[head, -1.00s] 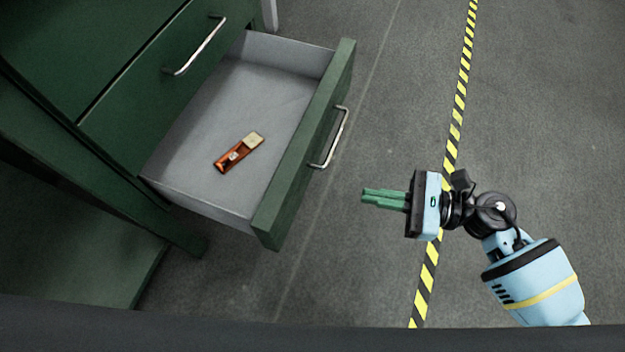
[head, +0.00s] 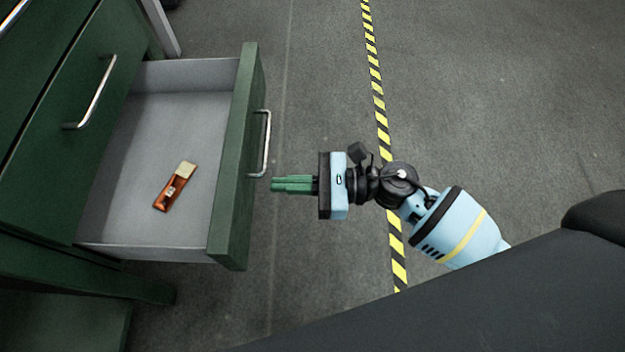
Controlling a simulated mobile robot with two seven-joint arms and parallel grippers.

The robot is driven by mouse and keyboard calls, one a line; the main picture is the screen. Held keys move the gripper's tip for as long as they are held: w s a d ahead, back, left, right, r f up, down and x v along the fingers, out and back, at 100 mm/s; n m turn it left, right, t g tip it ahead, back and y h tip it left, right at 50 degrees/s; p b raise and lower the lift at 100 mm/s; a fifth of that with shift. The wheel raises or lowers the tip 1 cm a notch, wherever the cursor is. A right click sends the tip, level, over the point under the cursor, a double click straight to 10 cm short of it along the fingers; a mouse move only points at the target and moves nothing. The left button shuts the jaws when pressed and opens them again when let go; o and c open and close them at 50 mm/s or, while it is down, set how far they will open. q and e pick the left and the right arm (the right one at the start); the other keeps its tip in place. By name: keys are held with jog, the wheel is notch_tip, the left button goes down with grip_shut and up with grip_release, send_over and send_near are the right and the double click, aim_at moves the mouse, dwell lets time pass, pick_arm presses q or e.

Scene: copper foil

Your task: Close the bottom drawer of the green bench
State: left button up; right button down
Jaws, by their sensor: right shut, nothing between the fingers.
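The bottom drawer (head: 236,165) of the green bench (head: 60,120) is pulled well out, with its grey inside showing. Its metal handle (head: 267,145) is on the green front panel, facing right. My right gripper (head: 275,184) is shut and empty, its green fingers pointing left at the drawer front. The fingertips appear just right of the panel, near the lower end of the handle; I cannot tell whether they touch it. My left gripper is not in view.
An orange-brown item with a pale end (head: 175,186) lies in the drawer. A closed drawer with a handle (head: 92,95) is above it. A yellow-black floor stripe (head: 375,75) runs behind my right arm. The grey floor to the right is clear.

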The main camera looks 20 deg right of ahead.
aim_at(238, 185)
jog(key=x, duration=0.5)
jog(key=shift+w+a+b, duration=0.1)
jog(key=shift+a+b, duration=0.2)
jog(key=shift+b, duration=0.05)
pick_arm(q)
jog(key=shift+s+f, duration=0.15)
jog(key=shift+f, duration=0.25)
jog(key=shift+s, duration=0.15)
